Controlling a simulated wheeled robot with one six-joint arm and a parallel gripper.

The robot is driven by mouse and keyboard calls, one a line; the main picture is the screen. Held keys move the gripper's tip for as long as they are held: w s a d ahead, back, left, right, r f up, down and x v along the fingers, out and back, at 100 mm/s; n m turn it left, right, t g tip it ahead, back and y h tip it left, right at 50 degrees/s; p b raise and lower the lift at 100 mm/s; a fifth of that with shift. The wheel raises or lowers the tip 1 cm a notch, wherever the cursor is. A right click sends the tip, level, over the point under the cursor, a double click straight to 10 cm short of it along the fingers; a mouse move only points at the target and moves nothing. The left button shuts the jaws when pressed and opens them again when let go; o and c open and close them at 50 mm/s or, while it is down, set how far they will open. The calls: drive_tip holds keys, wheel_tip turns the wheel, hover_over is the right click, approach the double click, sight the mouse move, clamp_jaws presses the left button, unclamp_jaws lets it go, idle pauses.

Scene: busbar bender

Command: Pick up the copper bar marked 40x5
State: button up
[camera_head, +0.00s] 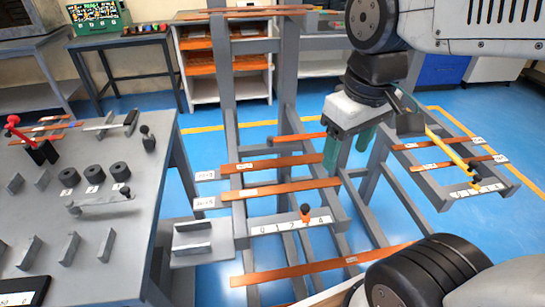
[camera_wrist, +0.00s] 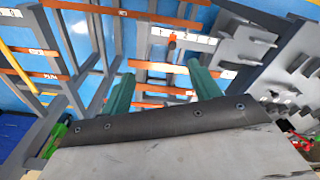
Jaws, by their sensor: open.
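Several copper bars lie across the grey rack in the head view, including an upper bar (camera_head: 275,163) and a lower bar (camera_head: 280,188). White tags sit at their left ends, but the print is too small to tell surely which bar reads 40x5. My gripper (camera_head: 347,153) is open and empty, its green fingers pointing down near the right ends of these bars. In the wrist view my gripper (camera_wrist: 162,85) has its two fingers spread wide. A copper bar (camera_wrist: 160,67) crosses beyond the gap between them. I cannot tell whether the fingers touch any bar.
A side rack (camera_head: 455,190) at right carries more bars and a yellow bar. A grey workbench (camera_head: 110,240) with black rollers stands at left. Blue floor lies between.

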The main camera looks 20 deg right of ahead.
drive_tip(key=w+a+f+n, duration=0.1)
drive_tip(key=w+f+n, duration=0.1)
drive_tip(key=w+n, duration=0.35)
drive_tip(key=w+f+n, duration=0.2)
drive_tip(key=w+f, duration=0.1)
drive_tip(key=w, duration=0.6)
drive_tip(key=n+g, duration=0.1)
drive_tip(key=n, duration=0.5)
approach(276, 162)
drive_tip(key=shift+s+d, duration=0.2)
drive_tip(key=shift+s, duration=0.15)
drive_tip(key=f, duration=0.7)
drive_tip(key=shift+w+a+f, duration=0.2)
drive_tip(key=shift+w+a, duration=0.05)
drive_tip(key=shift+w, duration=0.15)
clamp_jaws()
